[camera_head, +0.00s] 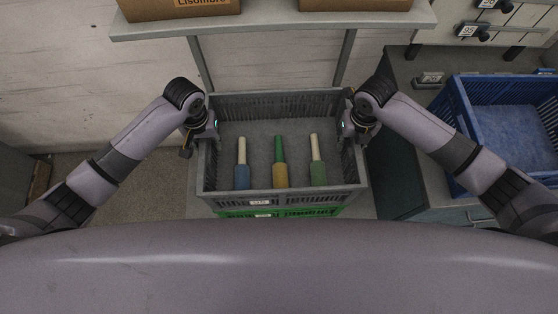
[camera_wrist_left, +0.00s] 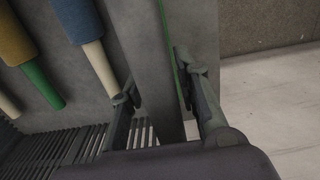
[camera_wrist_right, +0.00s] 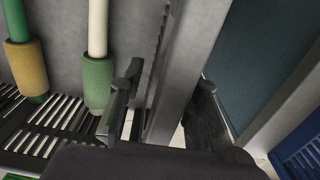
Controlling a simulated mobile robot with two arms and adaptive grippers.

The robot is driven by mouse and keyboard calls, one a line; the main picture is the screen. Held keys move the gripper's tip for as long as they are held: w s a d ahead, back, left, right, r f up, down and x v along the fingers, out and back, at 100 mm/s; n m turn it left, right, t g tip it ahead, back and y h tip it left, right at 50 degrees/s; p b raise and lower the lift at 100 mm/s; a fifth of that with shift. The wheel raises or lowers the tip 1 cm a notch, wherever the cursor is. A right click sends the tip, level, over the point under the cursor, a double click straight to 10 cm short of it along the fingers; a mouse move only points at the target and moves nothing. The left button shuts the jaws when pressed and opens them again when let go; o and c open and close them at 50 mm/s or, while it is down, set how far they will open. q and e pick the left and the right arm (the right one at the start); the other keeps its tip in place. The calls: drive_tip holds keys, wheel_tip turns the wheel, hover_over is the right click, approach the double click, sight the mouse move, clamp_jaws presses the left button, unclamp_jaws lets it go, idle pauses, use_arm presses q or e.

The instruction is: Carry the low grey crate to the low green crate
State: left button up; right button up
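The low grey crate (camera_head: 355,191) stands level in the middle of the head view, with three bobbins (camera_head: 279,160) upright or lying inside. The low green crate (camera_head: 300,213) shows as a strip under its front edge; the rest is hidden beneath it. My left gripper (camera_head: 212,126) is at the crate's left wall, and my right gripper (camera_head: 347,124) is at its right wall. In each wrist view, the open fingers (camera_wrist_left: 158,88) (camera_wrist_right: 168,88) straddle the wall, one inside and one outside, with small gaps showing. A thin green edge shows beside the wall in the left wrist view.
A shelf (camera_head: 270,22) with cardboard boxes (camera_head: 178,8) is above and behind the crate. A blue crate (camera_head: 462,118) stands on a grey cabinet (camera_head: 418,98) at right. Floor (camera_head: 146,180) is clear at left.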

use_arm(q)
wheel_tip(320, 180, up, 12)
drive_tip(key=shift+f, duration=0.1)
use_arm(e)
drive_tip(key=shift+r, duration=0.1)
wheel_tip(320, 180, up, 12)
drive_tip(key=shift+f, duration=0.1)
idle(0.6)
use_arm(q)
drive_tip(key=shift+a, duration=0.1)
use_arm(e)
drive_tip(key=shift+s+f, duration=0.1)
idle(0.3)
